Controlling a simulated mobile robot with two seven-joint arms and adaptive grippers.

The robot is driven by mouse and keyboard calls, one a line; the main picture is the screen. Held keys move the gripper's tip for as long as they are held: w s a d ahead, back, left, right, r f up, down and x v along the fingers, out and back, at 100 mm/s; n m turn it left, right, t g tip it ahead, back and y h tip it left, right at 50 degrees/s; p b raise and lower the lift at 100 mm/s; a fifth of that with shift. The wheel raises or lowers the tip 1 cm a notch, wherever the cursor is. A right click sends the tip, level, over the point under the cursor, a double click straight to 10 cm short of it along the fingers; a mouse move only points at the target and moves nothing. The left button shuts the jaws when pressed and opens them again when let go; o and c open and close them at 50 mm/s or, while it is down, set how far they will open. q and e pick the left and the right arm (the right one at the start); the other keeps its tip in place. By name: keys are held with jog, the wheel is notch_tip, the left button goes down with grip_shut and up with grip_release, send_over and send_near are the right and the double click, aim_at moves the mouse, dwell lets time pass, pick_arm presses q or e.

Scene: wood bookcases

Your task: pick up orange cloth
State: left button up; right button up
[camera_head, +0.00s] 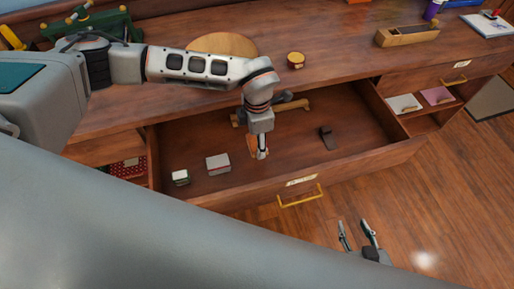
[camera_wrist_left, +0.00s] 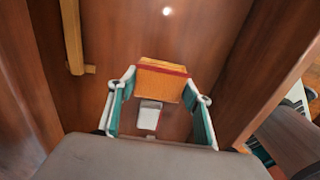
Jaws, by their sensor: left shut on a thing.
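The orange cloth (camera_wrist_left: 162,80) looks like a folded block with a red edge in the left wrist view. It sits between the two fingers of my left gripper (camera_wrist_left: 160,98), which is shut on it. In the head view my left gripper (camera_head: 261,152) points down inside the open drawer (camera_head: 300,150), and only a small orange part of the cloth (camera_head: 251,146) shows beside the fingers. I cannot tell whether the cloth touches the drawer floor. My right gripper (camera_head: 358,240) is open and empty, in front of the drawer.
The drawer also holds two small white-topped boxes, one (camera_head: 218,163) larger than the other (camera_head: 180,177), a dark object (camera_head: 327,138) and a wooden bar (camera_head: 290,109). The drawer has a yellow handle (camera_head: 300,196). A round wooden board (camera_head: 222,44) and a small round tin (camera_head: 296,60) are on the desktop.

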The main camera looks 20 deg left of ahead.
pick_arm(q)
notch_tip(320, 180, up, 14)
jog(key=shift+f, duration=0.15)
jog(key=shift+o, duration=0.9)
